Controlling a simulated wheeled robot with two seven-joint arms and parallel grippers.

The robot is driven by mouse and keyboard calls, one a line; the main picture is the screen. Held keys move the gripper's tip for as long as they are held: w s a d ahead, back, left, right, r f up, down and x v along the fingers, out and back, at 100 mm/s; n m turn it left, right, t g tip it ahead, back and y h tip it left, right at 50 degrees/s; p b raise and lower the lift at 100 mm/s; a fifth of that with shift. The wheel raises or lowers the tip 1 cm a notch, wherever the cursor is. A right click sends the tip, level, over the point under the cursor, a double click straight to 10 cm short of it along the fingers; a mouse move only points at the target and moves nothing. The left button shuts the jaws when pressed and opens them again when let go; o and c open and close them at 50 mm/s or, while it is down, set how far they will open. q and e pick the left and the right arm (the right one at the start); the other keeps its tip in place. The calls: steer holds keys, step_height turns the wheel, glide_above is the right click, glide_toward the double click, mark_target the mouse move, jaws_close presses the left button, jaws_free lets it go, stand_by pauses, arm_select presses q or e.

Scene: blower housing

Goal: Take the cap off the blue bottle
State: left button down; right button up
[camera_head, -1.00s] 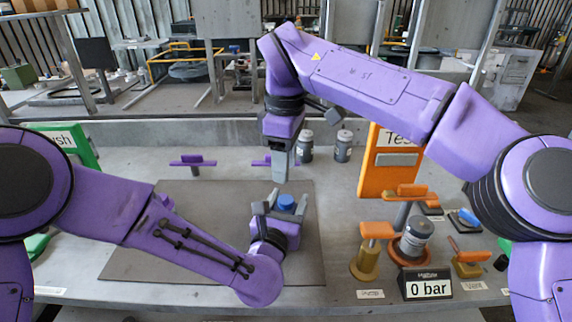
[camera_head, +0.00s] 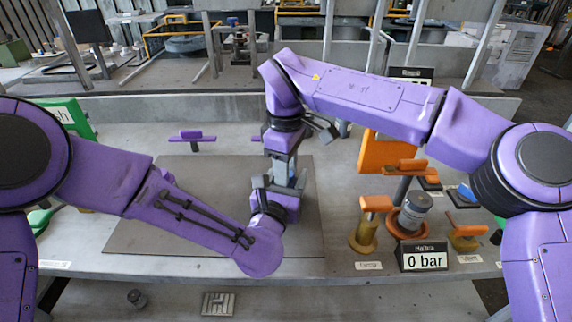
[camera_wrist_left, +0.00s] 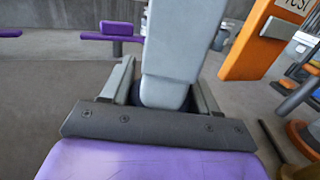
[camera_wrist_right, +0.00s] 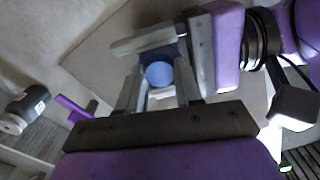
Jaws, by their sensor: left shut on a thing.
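The blue bottle's round blue cap (camera_wrist_right: 158,74) shows between my right gripper's fingers in the right wrist view. My right gripper (camera_head: 285,172) points down from above, directly over the bottle. Its fingers are apart on either side of the cap, with gaps visible, so it looks open. In the head view the right gripper hides the cap.
A grey mat (camera_head: 150,235) covers the middle of the bench. To its right stand an orange panel (camera_head: 380,152), a grey canister (camera_head: 415,206) in an orange ring and a display (camera_head: 424,257) reading 0 bar. A purple T-handle (camera_head: 192,136) stands at the back left.

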jaws_close()
steer(key=n, duration=0.6)
steer(key=shift+n, duration=0.4)
steer(key=o, duration=0.9)
jaws_free()
steer(key=shift+c, duration=0.2)
